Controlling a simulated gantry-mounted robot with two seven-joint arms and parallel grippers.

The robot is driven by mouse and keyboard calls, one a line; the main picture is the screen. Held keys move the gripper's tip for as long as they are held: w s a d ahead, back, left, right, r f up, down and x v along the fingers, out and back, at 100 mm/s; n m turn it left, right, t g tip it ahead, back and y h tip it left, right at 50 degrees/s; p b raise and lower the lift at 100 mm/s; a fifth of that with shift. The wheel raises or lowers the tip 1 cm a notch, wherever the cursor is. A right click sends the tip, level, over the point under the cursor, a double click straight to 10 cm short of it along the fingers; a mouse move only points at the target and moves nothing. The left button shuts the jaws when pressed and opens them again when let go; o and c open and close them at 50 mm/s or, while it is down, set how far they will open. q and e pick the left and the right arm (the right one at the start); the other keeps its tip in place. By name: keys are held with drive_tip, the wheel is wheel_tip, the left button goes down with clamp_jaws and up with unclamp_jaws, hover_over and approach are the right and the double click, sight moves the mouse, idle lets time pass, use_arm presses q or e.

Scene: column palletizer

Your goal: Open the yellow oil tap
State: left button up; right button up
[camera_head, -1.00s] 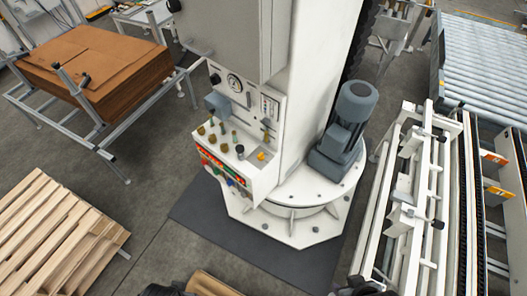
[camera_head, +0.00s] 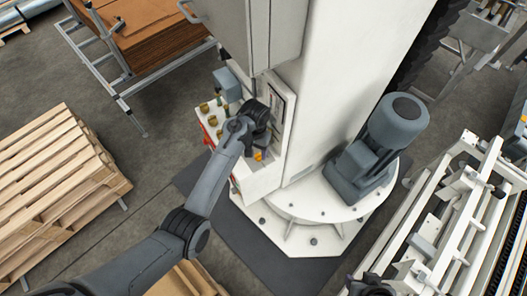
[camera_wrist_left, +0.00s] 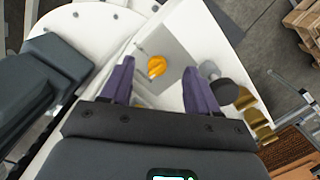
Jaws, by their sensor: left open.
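The yellow oil tap (camera_head: 258,155) is on the white control panel of the column machine, just below my left gripper in the head view. In the left wrist view the yellow tap (camera_wrist_left: 157,66) shows whole, on a grey plate. My left gripper (camera_wrist_left: 159,72) is open, its two purple fingers to either side of the tap in that view. I cannot tell how far above the tap the fingertips are. In the head view my left gripper (camera_head: 257,120) hides part of the panel. A dark end of my right arm (camera_head: 370,286) shows at the bottom edge; its jaws are unclear.
A dark knob (camera_wrist_left: 222,88) and several brass fittings (camera_wrist_left: 256,118) stand right of the gripper in the wrist view. A grey motor (camera_head: 380,150) stands right of the column (camera_head: 345,70).

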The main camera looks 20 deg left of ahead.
sight(258, 154)
use_arm(q)
drive_tip(key=shift+t, duration=0.4)
drive_tip(key=w+f, duration=0.1)
drive_tip(key=f, duration=0.3)
drive_tip(key=w+f, duration=0.1)
drive_tip(key=f, duration=0.2)
drive_tip(key=shift+w+f+b, duration=0.1)
drive_tip(key=shift+w+b, duration=0.2)
drive_tip(key=shift+w, duration=0.05)
drive_tip(key=shift+c, duration=0.2)
drive_tip(key=c, duration=1)
